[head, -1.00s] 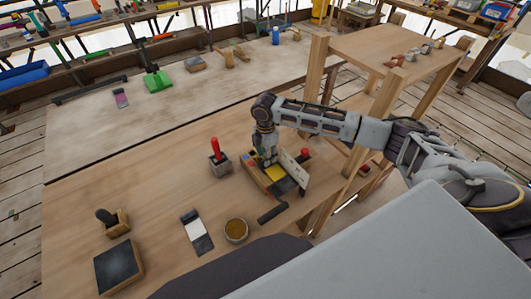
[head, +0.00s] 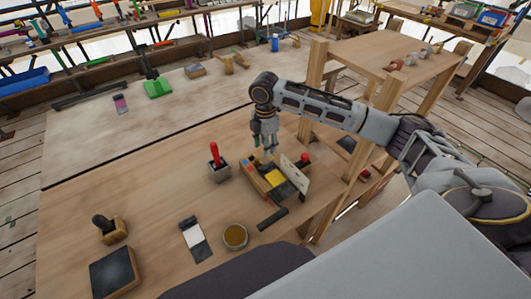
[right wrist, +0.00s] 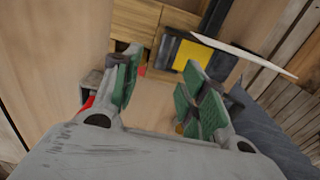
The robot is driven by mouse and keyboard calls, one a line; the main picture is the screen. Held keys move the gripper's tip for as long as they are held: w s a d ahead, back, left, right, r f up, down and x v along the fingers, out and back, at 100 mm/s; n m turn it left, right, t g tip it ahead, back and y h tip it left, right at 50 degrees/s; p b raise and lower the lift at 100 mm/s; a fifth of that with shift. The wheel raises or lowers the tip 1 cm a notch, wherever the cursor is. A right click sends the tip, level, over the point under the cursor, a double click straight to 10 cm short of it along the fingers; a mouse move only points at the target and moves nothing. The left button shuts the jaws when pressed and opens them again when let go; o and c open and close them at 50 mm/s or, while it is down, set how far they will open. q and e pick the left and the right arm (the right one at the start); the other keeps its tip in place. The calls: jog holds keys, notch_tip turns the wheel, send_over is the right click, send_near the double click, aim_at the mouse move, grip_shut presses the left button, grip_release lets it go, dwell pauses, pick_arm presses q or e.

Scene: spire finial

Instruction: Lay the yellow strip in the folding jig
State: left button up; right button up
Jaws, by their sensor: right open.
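The yellow strip (head: 275,178) lies flat on the dark bed of the folding jig (head: 285,189). A pale leaf (head: 295,178) stands tilted along the jig's right side. In the right wrist view the yellow strip (right wrist: 188,55) shows on the dark jig (right wrist: 170,48), beyond my fingers. My right gripper (head: 264,149) hangs above the far end of the jig, fingers down, apart from the strip. In the right wrist view my right gripper (right wrist: 162,70) is open with nothing between its green pads. My left gripper is not in view.
A red-handled tool in a grey block (head: 219,170) stands left of the jig. A bowl (head: 235,236), a black-and-white piece (head: 194,238) and a dark pad (head: 115,272) are nearer. A wooden post (head: 385,105) stands close to my right arm. The table's left middle is clear.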

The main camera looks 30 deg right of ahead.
jog(key=shift+r, duration=2.8)
jog(key=shift+f, duration=0.1)
